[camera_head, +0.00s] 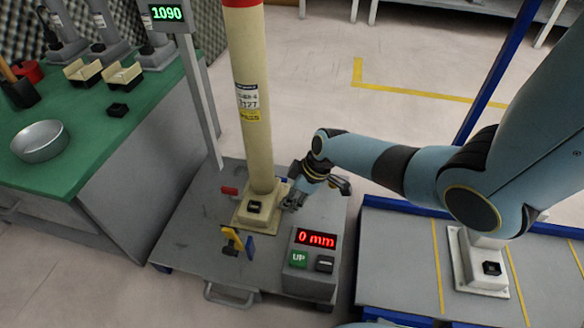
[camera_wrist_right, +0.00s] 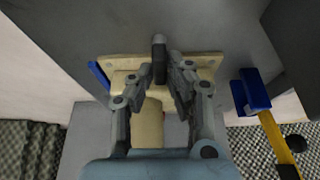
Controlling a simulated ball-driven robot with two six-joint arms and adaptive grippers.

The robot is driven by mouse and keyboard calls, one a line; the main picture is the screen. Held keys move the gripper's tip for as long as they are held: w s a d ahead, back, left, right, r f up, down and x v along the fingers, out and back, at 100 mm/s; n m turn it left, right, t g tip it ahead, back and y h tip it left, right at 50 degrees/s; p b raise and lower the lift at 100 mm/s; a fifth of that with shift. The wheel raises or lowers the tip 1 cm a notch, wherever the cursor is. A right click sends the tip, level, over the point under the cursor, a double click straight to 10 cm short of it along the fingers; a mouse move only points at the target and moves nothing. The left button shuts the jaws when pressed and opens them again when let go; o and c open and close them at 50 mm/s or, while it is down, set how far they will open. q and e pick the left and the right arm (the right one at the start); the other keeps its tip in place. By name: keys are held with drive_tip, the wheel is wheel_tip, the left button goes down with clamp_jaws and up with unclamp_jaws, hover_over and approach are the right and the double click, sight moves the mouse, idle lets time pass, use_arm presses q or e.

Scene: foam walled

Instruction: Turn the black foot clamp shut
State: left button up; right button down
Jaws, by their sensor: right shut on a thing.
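The cream post (camera_head: 252,110) stands upright on its square cream foot plate (camera_head: 240,213) on the grey platform. In the right wrist view the foot plate (camera_wrist_right: 204,66) lies under the fingers. My right gripper (camera_head: 293,200) is at the plate's right side. In the wrist view its fingertips (camera_wrist_right: 160,75) are shut on a short black handle (camera_wrist_right: 159,47), which I take as the black foot clamp. The fingers hide most of the clamp, and its angle is hard to tell. My left gripper is out of view.
A blue clamp with a yellow lever (camera_head: 232,237) and a red handle (camera_head: 229,191) sit near the plate. A control box (camera_head: 297,258) reading 0 mm stands close in front of the gripper. A green bench (camera_head: 90,150) is at left.

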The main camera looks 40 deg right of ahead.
drive_tip(key=c, duration=1.3)
unclamp_jaws()
drive_tip(key=v, duration=1.2)
drive_tip(key=shift+f, duration=0.1)
